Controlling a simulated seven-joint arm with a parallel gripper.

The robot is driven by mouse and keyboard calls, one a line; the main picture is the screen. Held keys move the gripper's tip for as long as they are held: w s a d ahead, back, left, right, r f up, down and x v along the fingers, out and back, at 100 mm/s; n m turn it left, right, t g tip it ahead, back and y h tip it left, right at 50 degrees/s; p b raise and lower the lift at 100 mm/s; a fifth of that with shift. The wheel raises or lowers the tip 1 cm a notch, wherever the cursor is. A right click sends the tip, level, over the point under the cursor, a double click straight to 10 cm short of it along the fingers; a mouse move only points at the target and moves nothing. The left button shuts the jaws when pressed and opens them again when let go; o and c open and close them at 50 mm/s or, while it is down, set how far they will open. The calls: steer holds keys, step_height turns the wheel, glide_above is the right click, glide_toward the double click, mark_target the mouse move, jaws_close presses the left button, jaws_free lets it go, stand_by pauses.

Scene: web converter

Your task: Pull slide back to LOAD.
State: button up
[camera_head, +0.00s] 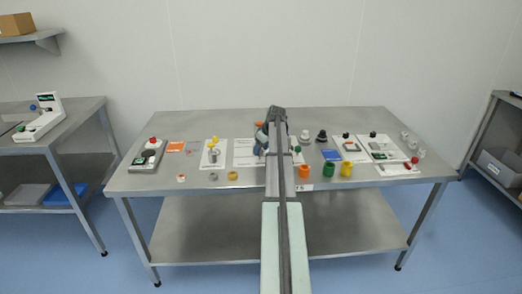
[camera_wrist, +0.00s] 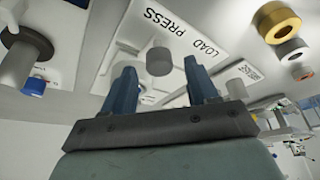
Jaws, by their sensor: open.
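In the wrist view, a white panel (camera_wrist: 195,22) carries the printed words LOAD and PRESS. A grey round knob (camera_wrist: 159,61), perhaps the slide's handle, stands out from the panel area. My gripper (camera_wrist: 158,72) is open, with one blue finger on each side of the knob in the picture. I cannot tell whether the fingers touch the knob or how far apart they are in depth. In the head view, my arm covers most of this station, and a white base plate (camera_head: 243,153) shows left of the arm.
The steel table (camera_head: 225,121) holds several other fixtures close by. Orange, green and yellow cups, including the green cup (camera_head: 328,168), stand to the right. A gold-rimmed ring (camera_wrist: 277,22) shows at the wrist view's upper right.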

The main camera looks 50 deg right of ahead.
steer(key=shift+w+f, duration=0.2)
steer(key=shift+f, duration=0.3)
steer(key=shift+c, duration=0.3)
jaws_close()
